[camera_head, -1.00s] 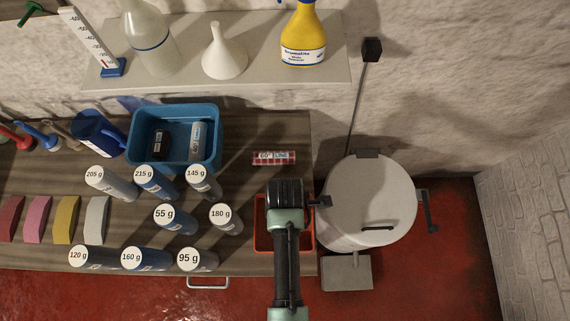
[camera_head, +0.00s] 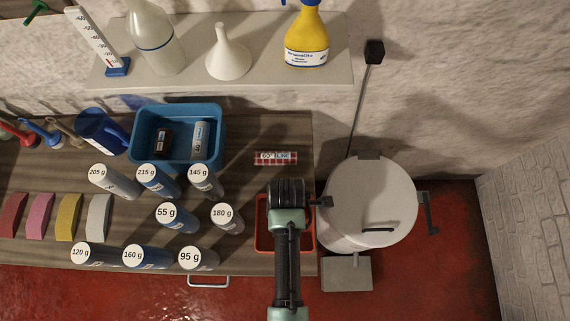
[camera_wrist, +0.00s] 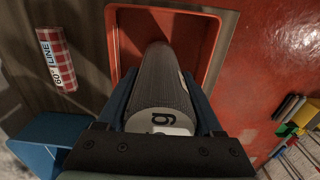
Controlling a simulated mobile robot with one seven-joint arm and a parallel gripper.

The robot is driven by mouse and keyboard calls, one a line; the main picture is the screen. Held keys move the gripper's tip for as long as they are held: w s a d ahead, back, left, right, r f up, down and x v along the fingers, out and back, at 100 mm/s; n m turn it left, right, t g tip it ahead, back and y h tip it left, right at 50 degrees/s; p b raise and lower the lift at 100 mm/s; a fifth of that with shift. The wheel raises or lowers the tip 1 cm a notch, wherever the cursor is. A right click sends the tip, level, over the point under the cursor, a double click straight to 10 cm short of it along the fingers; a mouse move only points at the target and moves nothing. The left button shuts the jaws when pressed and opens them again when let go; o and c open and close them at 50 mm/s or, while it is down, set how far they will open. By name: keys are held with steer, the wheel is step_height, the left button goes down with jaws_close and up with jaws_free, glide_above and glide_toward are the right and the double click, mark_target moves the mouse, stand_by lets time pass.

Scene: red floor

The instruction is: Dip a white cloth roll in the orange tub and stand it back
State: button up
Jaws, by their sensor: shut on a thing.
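My gripper (camera_head: 287,200) is over the orange tub (camera_head: 262,242) at the right end of the bench. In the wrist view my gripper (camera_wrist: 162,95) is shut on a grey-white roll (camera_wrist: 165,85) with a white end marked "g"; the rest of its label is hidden. The roll points down inside the outline of the orange tub (camera_wrist: 229,30); how deep it reaches, I cannot tell. Several rolls stand left of the tub, among them the pale 205 g (camera_head: 115,183), the 180 g (camera_head: 227,217) and the 95 g (camera_head: 200,258). Blue ones stand among them.
A blue bin (camera_head: 138,165) with two cylinders lies behind the rolls. A red-checked 60° LINE item (camera_head: 276,158) lies behind the tub. A white drum (camera_head: 370,200) with a crank stands close on the right. Coloured blocks (camera_head: 68,218) line the bench's left.

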steer(key=shift+r+p, duration=2.1)
steer(key=shift+r, duration=2.5)
